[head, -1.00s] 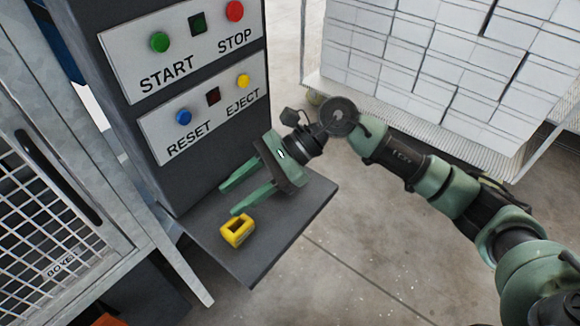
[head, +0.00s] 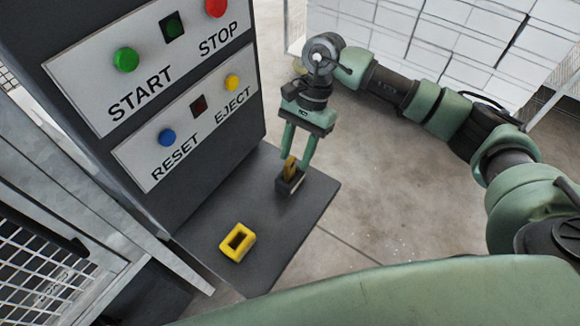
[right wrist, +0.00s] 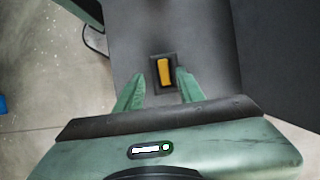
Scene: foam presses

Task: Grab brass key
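The brass key (head: 289,169), a yellow-gold upright piece, stands in a small dark holder (head: 291,184) on the grey shelf (head: 215,268). It also shows in the right wrist view (right wrist: 164,72), seen from above in its dark rectangular holder. My right gripper (head: 295,161) points down over the holder with its two green fingers apart. In the right wrist view the fingertips (right wrist: 159,76) lie to either side of the key, with gaps visible. I cannot tell whether either finger touches it. My left gripper is not in view.
A hollow yellow block (head: 237,242) lies on the shelf left of the holder. The panel with START, STOP, RESET and EJECT buttons (head: 165,90) rises behind the shelf. A stack of white blocks (head: 440,35) stands at the back right. A mesh guard (head: 40,275) is at the left.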

